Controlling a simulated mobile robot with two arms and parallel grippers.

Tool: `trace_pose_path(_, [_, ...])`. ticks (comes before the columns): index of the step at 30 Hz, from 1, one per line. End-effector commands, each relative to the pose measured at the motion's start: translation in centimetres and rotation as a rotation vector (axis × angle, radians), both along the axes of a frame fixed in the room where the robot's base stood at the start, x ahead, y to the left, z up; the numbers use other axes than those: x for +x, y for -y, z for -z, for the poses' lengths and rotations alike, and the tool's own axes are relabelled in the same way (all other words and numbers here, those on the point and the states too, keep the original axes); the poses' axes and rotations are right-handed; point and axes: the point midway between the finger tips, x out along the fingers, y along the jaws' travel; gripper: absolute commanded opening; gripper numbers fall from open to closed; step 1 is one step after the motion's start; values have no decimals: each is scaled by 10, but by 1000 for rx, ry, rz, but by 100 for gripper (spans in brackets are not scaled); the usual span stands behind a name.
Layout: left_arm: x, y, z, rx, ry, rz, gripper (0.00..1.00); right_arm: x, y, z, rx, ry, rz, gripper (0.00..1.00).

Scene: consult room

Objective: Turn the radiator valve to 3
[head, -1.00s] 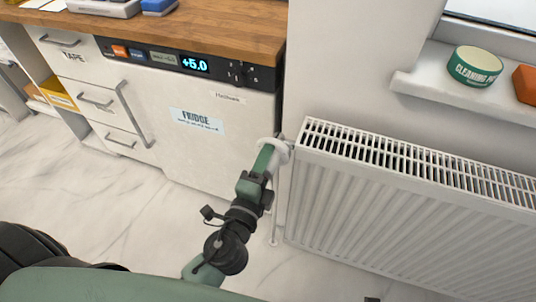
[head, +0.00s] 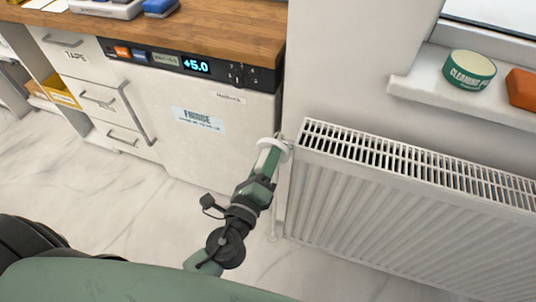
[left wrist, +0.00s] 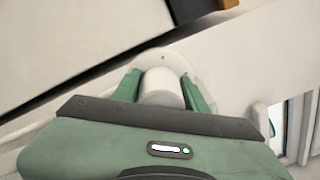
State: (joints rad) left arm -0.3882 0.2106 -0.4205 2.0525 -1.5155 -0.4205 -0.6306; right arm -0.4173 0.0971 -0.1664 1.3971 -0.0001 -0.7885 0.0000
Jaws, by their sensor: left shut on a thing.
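The white radiator (head: 410,195) stands against the wall at the right. Its white round valve (head: 272,146) sits at the radiator's upper left corner. My left gripper (head: 270,150) is shut on the valve there. In the left wrist view the valve (left wrist: 162,86) shows as a white cylinder between the two green fingers of the gripper (left wrist: 161,90), with a wider pale round collar beyond it. I cannot read any number or mark on the valve. My right gripper is not in view.
A white fridge (head: 200,150) with a display reading +5.0 stands left of the radiator under a wooden worktop (head: 200,32). A windowsill (head: 420,92) with a green tin (head: 469,71) and an orange block (head: 521,88) is above the radiator. The floor at the left is clear.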

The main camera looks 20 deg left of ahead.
Motion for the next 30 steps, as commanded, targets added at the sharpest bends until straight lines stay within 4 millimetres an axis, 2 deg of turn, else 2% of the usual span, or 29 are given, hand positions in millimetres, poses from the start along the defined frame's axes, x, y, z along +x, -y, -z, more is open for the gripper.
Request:
trace_pose_path(12, [0,2,1,7,-1,5,2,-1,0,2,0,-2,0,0])
trace_pose_path(13, [0,2,1,7,-1,5,45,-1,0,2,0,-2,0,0])
trace_pose_path(15, [0,2,1,6,-1,5,64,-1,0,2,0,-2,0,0])
trace_pose_path(27, [-5,1,2,6,-1,2,64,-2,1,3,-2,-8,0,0])
trace_pose_path(30, [-17,0,4,7,-3,3,64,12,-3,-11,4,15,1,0])
